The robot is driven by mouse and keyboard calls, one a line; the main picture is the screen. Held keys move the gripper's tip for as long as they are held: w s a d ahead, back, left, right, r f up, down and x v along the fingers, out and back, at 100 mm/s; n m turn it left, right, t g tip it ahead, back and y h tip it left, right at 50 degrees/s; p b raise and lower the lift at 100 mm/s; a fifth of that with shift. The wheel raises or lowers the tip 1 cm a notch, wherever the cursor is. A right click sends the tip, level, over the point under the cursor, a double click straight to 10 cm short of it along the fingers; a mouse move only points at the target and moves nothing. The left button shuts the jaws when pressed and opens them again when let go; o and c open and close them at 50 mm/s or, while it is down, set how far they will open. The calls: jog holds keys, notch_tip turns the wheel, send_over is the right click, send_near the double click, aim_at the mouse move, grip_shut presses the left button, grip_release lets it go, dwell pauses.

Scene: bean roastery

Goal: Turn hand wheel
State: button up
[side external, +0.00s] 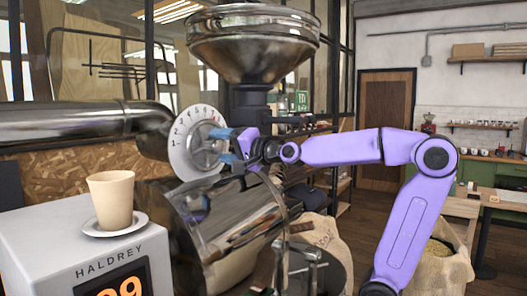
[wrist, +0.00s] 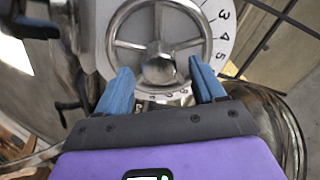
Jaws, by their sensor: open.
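The hand wheel (wrist: 158,66) is a silver wheel with spokes and a round hub, in the upper middle of the wrist view. A white dial plate (wrist: 222,35) with black numbers sits behind it. In the side view the hand wheel (side external: 205,147) and the white dial plate (side external: 180,146) sit at the end of a metal pipe, above the steel drum. My gripper (wrist: 159,71) is open, with one blue finger on each side of the wheel's lower part. In the side view my gripper (side external: 231,148) is close to the wheel's face. I cannot tell whether the fingers touch it.
A large metal hopper (side external: 253,45) stands above the wheel. The steel drum (side external: 225,220) lies below. A beige cup (side external: 111,197) on a saucer (side external: 115,226) stands on the white control box (side external: 50,240) at left. A sack (side external: 440,268) is at lower right.

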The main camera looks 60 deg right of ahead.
jog(key=s, duration=1.4)
jog(key=shift+w, duration=0.1)
jog(key=s+a+f+n+g+y, duration=0.25)
jog(key=a+f+n+g, duration=0.35)
jog(key=f, duration=0.3)
jog(key=s+a+f+n+g+y, duration=0.2)
jog(key=a+f+n+g+y, duration=0.25)
jog(key=a+f+n, duration=0.35)
jog(key=s+d+f+n+g+h, duration=0.3)
jog(key=s+f+n+g+h, duration=0.3)
jog(key=s+f+n, duration=0.5)
jog(key=s+f+g, duration=0.1)
jog(key=s+f, duration=0.2)
jog(key=s, duration=0.3)
jog(key=shift+d+h, duration=0.15)
jog(key=shift+h, duration=0.15)
